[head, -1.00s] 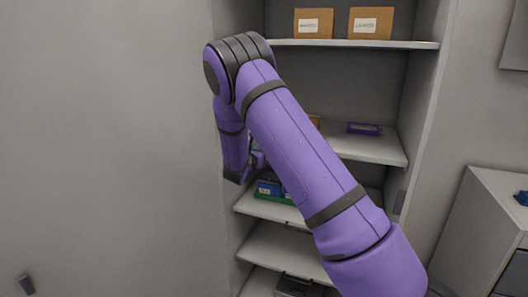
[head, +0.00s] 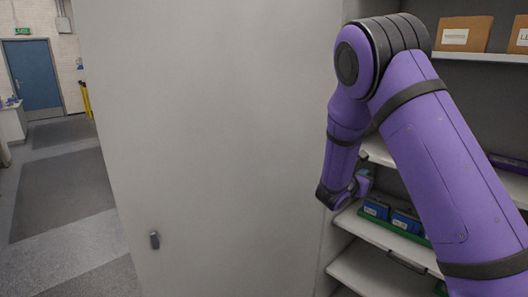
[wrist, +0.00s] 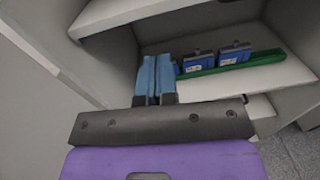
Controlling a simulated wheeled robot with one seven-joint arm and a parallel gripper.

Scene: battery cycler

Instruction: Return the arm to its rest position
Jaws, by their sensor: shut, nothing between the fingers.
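My purple arm reaches in from the lower right of the head view, bent at a dark elbow joint, with its forearm hanging down in front of the shelf unit. In the wrist view my gripper (wrist: 155,75) shows two blue fingers pressed together with nothing between them. The fingers point toward a shelf with several blue battery packs (wrist: 233,54) in a green tray (wrist: 270,56). The packs (head: 376,209) also show in the head view, to the right of my wrist. The fingertips are hard to make out in the head view.
A grey cabinet door (head: 215,130) stands left of the arm. Shelf edges (head: 385,238) lie close to my wrist. Cardboard boxes (head: 463,34) sit on the top shelf. Open floor (head: 60,190) leads to a blue door (head: 34,78) at the far left.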

